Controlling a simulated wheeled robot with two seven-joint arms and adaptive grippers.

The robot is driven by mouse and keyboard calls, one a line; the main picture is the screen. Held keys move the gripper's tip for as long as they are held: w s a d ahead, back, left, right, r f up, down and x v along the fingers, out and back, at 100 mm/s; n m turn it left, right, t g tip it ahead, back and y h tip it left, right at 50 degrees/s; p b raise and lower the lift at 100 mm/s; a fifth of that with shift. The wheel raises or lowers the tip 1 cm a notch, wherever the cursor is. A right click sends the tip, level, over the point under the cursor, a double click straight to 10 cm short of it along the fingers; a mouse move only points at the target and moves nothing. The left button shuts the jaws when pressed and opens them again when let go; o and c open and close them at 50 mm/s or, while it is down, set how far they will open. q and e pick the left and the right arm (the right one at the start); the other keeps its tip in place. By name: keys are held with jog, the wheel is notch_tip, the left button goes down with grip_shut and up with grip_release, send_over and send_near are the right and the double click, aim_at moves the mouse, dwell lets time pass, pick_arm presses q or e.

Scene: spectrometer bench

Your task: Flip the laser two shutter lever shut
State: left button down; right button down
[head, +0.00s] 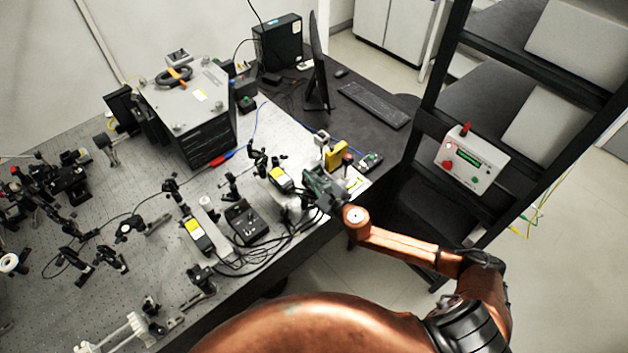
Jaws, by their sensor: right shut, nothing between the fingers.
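Two slim grey laser-like units with yellow labels sit near the front edge of the optical table. One (197,236) is left of centre, and the other (282,179) is further right, beside my right gripper. I cannot tell which is laser two, and no shutter lever can be made out at this size. My right gripper (311,177) is shut and empty. It is over the table's right front part, close to the right-hand unit and partly covering what lies behind it. I cannot tell whether it touches anything. My left gripper is not in view.
A black control box (246,222) and loose cables lie between the units. A yellow block (336,157) and small posts stand just behind my gripper. A large grey housing (190,100) stands further back. A white display box (470,160) hangs on the black rack at right.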

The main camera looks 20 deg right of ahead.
jog(key=x, duration=0.3)
jog(key=shift+w, duration=0.4)
jog(key=a+r+p, duration=0.1)
jog(key=w+a+r, duration=0.1)
jog(key=shift+a+r+p, duration=0.3)
jog(key=shift+r+p, duration=0.1)
jog(key=shift+w, duration=0.1)
